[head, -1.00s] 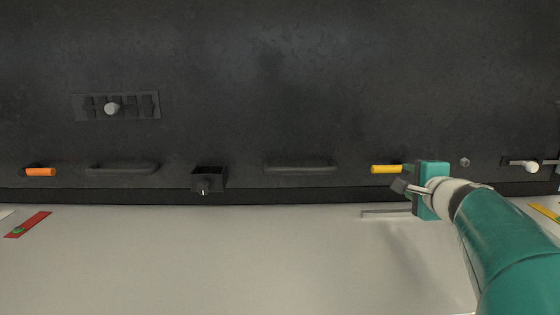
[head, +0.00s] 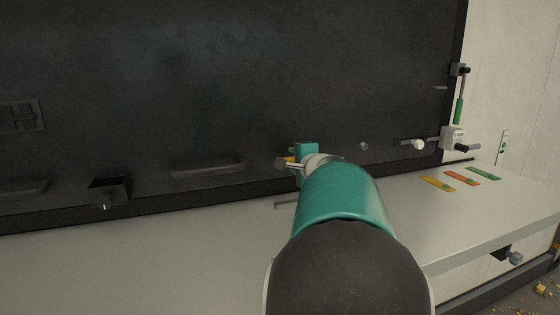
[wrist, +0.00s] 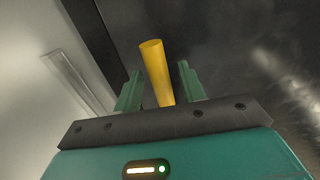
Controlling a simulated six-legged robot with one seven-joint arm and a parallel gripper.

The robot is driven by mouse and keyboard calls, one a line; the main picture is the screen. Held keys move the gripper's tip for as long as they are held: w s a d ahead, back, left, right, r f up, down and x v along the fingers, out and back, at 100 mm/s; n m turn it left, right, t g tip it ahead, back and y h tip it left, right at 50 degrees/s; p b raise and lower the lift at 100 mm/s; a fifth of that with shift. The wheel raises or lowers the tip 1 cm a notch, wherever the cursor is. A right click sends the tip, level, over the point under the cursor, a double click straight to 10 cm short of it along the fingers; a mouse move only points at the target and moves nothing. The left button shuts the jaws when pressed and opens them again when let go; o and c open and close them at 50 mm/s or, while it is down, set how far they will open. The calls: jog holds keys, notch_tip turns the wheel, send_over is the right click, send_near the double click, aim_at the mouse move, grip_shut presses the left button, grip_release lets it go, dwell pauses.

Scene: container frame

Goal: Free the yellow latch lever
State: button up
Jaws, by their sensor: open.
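The yellow latch lever (wrist: 157,72) is a short yellow cylinder on the dark panel. In the wrist view it stands between the two green fingers of my gripper (wrist: 161,85), with a visible gap on each side. The jaws are open and not closed on it. In the head view my gripper (head: 284,162) is at the lower edge of the panel, and only a small yellow piece of the lever (head: 289,159) shows beside it. My arm and gripper hide the rest.
The dark panel (head: 250,70) rises behind a pale ledge (head: 150,250). A handle bar (head: 207,167) and a black box (head: 110,190) lie to the left. A white knob (head: 417,145) and a rod with a grey block (head: 452,138) are to the right. Coloured strips (head: 461,178) lie on the ledge.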

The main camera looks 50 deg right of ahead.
jog(key=shift+w+d+f, duration=0.1)
jog(key=shift+w+d, duration=0.1)
jog(key=shift+w, duration=0.25)
grip_shut()
